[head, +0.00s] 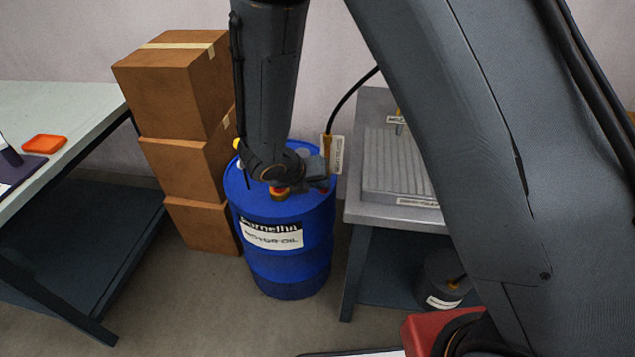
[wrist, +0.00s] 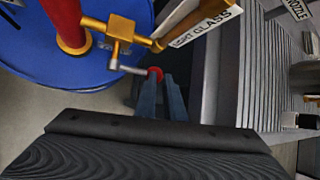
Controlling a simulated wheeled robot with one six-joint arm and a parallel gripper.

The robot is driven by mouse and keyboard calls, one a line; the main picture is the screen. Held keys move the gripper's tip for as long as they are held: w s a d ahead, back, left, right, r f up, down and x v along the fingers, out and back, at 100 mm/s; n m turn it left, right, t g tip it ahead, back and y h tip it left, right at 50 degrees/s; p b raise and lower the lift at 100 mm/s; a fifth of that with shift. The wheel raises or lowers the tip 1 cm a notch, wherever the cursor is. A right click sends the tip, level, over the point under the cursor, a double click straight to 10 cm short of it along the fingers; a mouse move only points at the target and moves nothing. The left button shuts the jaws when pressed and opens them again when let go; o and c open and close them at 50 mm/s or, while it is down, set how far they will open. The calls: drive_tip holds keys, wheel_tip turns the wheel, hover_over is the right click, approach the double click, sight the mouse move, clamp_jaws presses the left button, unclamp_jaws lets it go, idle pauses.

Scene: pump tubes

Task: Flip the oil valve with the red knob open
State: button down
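The oil valve (wrist: 117,32) is a brass fitting beside the blue drum's red pipe, in the upper left of the wrist view. A short grey lever (wrist: 130,69) runs from it to the right, across the line of the brass pipe, and ends in a red knob (wrist: 155,73). My gripper (wrist: 158,82) has its two dark blue fingers a small gap apart, with the tips right at the knob. Whether they grip the knob or only stand around it is unclear. In the head view my gripper (head: 323,186) is over the drum's right rim, and my wrist hides most of the valve.
The blue motor oil drum (head: 290,268) stands between stacked cardboard boxes (head: 185,165) and a grey bench (head: 352,205) with a ribbed block. Free floor lies in front of the drum.

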drive_tip(key=shift+d+r, duration=0.25)
drive_tip(key=shift+r, duration=0.05)
drive_tip(key=s+d+p+v, duration=0.1)
drive_tip(key=p+v, duration=0.3)
drive_tip(key=v, duration=1)
drive_tip(key=s+d+r+m+g+y, duration=0.1)
drive_tip(key=s+d+m, duration=0.2)
drive_tip(key=d+m, duration=0.3)
drive_tip(key=s+d+r+m+g+y, duration=0.2)
drive_tip(key=s+d+m, duration=0.2)
drive_tip(key=m, duration=1.3)
drive_tip(key=s+d+r+m+g+y, duration=0.1)
drive_tip(key=s+d+m, duration=0.3)
drive_tip(key=d+m, duration=0.5)
drive_tip(key=m+g+y, duration=0.1)
drive_tip(key=m, duration=0.1)
drive_tip(key=shift+r+m, duration=0.3)
drive_tip(key=shift+m, duration=0.1)
